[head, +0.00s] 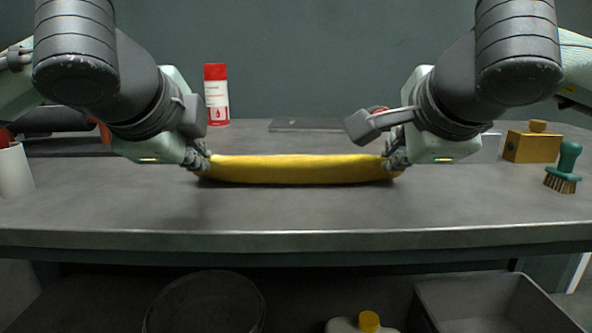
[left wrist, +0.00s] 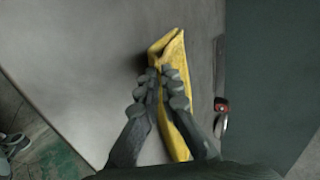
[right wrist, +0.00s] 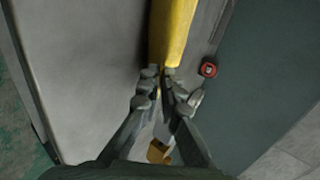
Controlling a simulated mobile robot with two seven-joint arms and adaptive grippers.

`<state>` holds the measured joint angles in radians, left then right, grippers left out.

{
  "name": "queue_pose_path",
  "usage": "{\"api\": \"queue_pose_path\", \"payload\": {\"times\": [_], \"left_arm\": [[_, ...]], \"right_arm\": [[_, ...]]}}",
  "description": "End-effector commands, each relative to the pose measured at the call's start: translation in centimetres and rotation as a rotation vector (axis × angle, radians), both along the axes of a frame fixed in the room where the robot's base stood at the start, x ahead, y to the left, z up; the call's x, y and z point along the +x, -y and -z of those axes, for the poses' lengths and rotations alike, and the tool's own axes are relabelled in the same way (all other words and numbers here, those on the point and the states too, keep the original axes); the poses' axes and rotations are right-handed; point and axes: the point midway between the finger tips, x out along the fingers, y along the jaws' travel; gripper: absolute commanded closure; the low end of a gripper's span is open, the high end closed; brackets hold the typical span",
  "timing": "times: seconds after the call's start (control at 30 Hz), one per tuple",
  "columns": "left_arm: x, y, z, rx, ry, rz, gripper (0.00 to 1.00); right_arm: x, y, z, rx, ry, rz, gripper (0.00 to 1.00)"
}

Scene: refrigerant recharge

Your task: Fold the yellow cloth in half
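The yellow cloth (head: 300,169) is stretched in a long, narrow roll-like strip between my grippers, low over the grey table, with a shadow below it. I cannot tell whether it touches the table. My left gripper (head: 203,163) is at its left end, and in the left wrist view the fingers close on the cloth (left wrist: 170,52), which shows a folded, open-edged end. My right gripper (head: 397,163) is at its right end; in the right wrist view its fingertips meet at the narrowed end of the cloth (right wrist: 172,35).
A red-capped white can (head: 216,95) stands behind the cloth. A yellow box (head: 532,146) and a green brush (head: 564,168) are at the right, and a white cup (head: 14,171) at the left. The table front (head: 300,215) is clear. Containers sit on the shelf below.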

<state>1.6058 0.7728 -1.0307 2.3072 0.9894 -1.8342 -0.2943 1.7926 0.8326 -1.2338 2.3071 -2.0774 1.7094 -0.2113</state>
Motion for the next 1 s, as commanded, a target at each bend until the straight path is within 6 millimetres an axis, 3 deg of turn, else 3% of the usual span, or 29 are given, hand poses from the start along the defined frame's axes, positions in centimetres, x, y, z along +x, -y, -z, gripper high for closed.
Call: {"api": "queue_pose_path", "payload": {"times": [0.17, 0.2, 0.43, 0.73, 1.0], "left_arm": [[0.0, 0.0, 0.0, 0.001, -0.001, -0.001, 1.00], [0.0, 0.0, 0.0, 0.001, -0.001, -0.001, 0.91], [0.0, 0.0, 0.0, 0.001, -0.002, -0.001, 0.63], [-0.1, 0.0, -0.4, 0.000, 0.000, 0.000, 0.62], [-1.9, 0.1, -4.1, -0.001, 0.002, 0.001, 0.62]], "right_arm": [[0.0, 0.0, 0.0, -0.001, -0.001, 0.001, 1.00], [0.0, 0.0, 0.0, -0.001, -0.001, 0.001, 0.91], [0.0, 0.0, 0.0, -0.001, -0.002, 0.001, 0.63], [-0.1, 0.0, -0.4, 0.000, -0.001, 0.000, 0.62], [-1.9, -0.1, -4.1, 0.000, 0.001, -0.002, 0.62]]}}
